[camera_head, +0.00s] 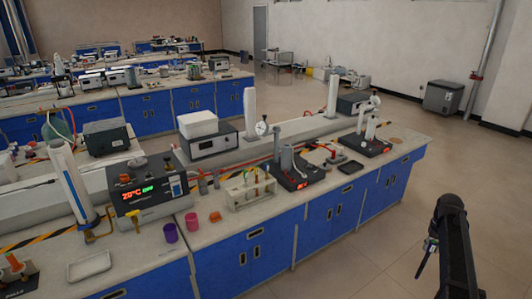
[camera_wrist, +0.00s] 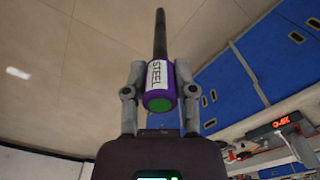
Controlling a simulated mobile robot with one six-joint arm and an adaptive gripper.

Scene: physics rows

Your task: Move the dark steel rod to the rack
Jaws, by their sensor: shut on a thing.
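The dark steel rod (camera_wrist: 160,35) has a purple sleeve with a white label reading STEEL and a green end face. In the wrist view my gripper (camera_wrist: 160,78) is shut on the purple sleeve, one finger on each side, with the dark shaft pointing away. In the head view the rod (camera_head: 423,263) shows small beside my black arm at the lower right, over the floor and clear of the bench. A pale rack (camera_head: 252,202) with a few upright tubes stands near the front edge of the bench, left of the rod.
The rack stands on a long blue-fronted bench (camera_head: 340,185). Purple (camera_head: 170,233) and pink (camera_head: 192,222) cups and a heater with a lit display (camera_head: 150,190) are left of it. Dark stand devices (camera_head: 298,178) are right of it. The floor by my arm is clear.

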